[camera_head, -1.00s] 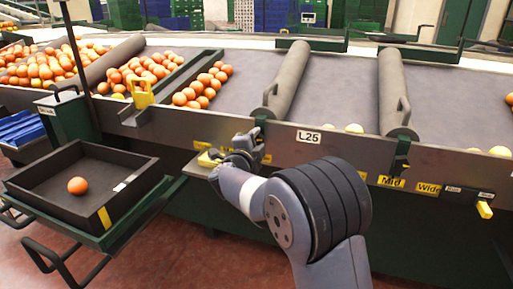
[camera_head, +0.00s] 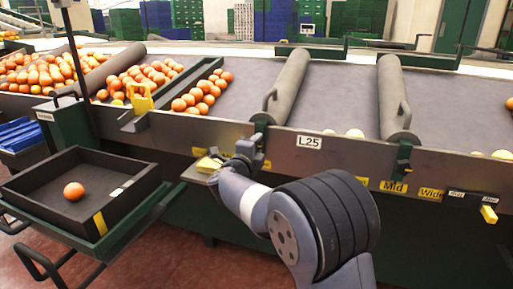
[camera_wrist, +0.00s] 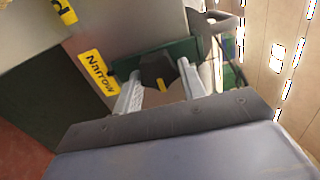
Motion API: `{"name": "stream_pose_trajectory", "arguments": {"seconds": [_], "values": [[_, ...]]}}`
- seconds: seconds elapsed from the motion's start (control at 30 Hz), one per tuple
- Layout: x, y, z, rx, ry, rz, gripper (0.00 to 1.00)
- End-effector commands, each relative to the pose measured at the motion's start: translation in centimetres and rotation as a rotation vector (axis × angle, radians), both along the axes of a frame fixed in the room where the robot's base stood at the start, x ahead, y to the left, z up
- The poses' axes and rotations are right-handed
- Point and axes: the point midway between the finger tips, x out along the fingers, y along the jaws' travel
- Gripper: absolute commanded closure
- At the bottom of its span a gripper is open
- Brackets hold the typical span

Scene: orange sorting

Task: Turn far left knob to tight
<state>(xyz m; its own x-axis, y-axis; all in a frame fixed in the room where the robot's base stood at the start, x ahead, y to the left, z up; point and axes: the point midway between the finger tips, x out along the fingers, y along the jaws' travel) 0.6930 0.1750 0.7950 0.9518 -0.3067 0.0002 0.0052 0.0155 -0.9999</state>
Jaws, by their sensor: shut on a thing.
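The far left knob (camera_wrist: 158,70) is black with a yellow pointer mark, on a green mount on the metal rail. My gripper (camera_wrist: 160,86) is shut on it, with one light grey finger on each side in the wrist view. A yellow "Narrow" label (camera_wrist: 98,72) is beside the knob. A second yellow label (camera_wrist: 64,10) is cut off at the top. In the head view my gripper (camera_head: 250,146) is at the rail front, below the left roller, and hides most of the knob. No "tight" label can be read.
A second black knob (camera_head: 404,156) is on the rail at right, near "Mid" (camera_head: 393,187) and "Wide" (camera_head: 430,194) labels. A dark tray (camera_head: 142,185) holding one orange stands at left.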

Motion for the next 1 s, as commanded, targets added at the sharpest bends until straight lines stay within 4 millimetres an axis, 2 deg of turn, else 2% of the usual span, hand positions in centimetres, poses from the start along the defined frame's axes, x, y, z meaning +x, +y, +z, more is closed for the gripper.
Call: {"name": "stream_pose_trajectory", "arguments": {"seconds": [0.03, 0.07, 0.3, 0.53, 0.67, 0.77, 1.0], "values": [[0.0, 0.0, -0.1, 0.001, 0.002, -0.001, 0.84], [0.0, 0.0, -0.1, 0.001, 0.002, -0.001, 0.58], [0.0, 0.0, -0.1, -0.001, 0.001, 0.000, 0.39], [0.0, 0.0, 0.0, -0.001, 0.000, 0.000, 0.39], [-0.8, 0.3, 0.1, -0.002, 0.002, 0.001, 0.39], [-2.2, 0.8, 0.1, -0.003, 0.002, 0.003, 0.39], [-6.8, 2.4, 0.2, -0.002, 0.003, 0.004, 0.39]]}}
